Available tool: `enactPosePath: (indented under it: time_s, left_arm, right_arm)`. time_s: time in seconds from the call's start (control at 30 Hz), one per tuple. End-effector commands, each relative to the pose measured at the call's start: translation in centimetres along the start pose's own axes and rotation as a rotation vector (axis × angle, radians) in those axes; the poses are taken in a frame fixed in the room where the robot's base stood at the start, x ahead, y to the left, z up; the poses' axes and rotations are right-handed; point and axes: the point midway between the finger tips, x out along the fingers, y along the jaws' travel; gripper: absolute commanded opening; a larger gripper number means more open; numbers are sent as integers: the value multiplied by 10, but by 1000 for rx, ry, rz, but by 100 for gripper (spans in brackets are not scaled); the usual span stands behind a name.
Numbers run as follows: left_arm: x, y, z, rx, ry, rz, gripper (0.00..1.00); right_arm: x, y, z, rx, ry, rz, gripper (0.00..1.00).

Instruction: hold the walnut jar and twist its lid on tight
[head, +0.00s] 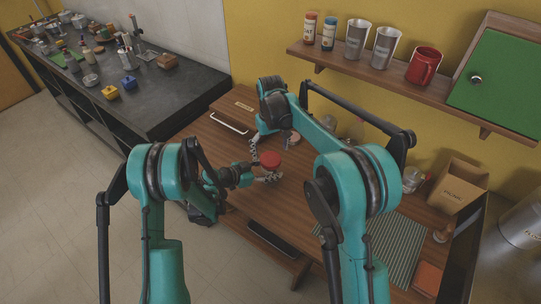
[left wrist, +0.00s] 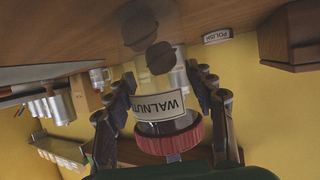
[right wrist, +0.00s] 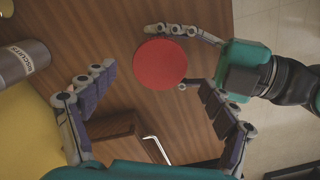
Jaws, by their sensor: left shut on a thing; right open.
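The walnut jar (left wrist: 160,103) is clear, with a white label and dark walnuts inside. Its red lid (head: 270,159) sits at the jar's mouth; I cannot tell how tight it is. The lid also shows in the left wrist view (left wrist: 170,136) and, from above, in the right wrist view (right wrist: 160,64). My left gripper (left wrist: 165,82) is shut on the jar, with a finger on either side. My right gripper (right wrist: 155,78) is open and empty, its fingers apart, facing the lid. In the right wrist view the jar body is hidden under the lid.
A wooden box (head: 235,106) with a handle stands at the table's back left. A ribbed mat (head: 392,250), glass jar (head: 411,180) and cardboard box (head: 459,184) are at right. The wall shelf (head: 390,75) holds mugs and jars. A biscuits tin (right wrist: 22,60) shows at left.

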Motion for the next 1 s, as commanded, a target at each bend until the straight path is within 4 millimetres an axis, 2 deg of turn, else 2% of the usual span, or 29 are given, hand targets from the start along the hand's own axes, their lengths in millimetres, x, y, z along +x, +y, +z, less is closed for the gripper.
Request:
enactPosePath:
  time_s: [0.2, 0.4, 0.53, 0.8, 0.83, 0.9, 1.0]
  left_arm:
    - [0, 0, 0, 0, 0, 0, 0]
    - [0, 0, 0, 0, 0, 0, 0]
    - [0, 0, 0, 0, 0, 0, 0]
    - [0, 0, 0, 0, 0, 0, 0]
    - [0, 0, 0, 0, 0, 0, 59]
    - [0, 0, 0, 0, 0, 0, 78]
    - [0, 0, 0, 0, 0, 0, 78]
  right_arm:
    - [-48, 0, 0, 0, 0, 0, 86]
    - [-76, 0, 0, 0, 0, 0, 86]
    - [-84, 0, 0, 0, 0, 0, 86]
    - [-85, 0, 0, 0, 0, 0, 86]
    - [-85, 0, 0, 0, 0, 0, 86]
    - [-85, 0, 0, 0, 0, 0, 86]
    - [-85, 0, 0, 0, 0, 0, 86]
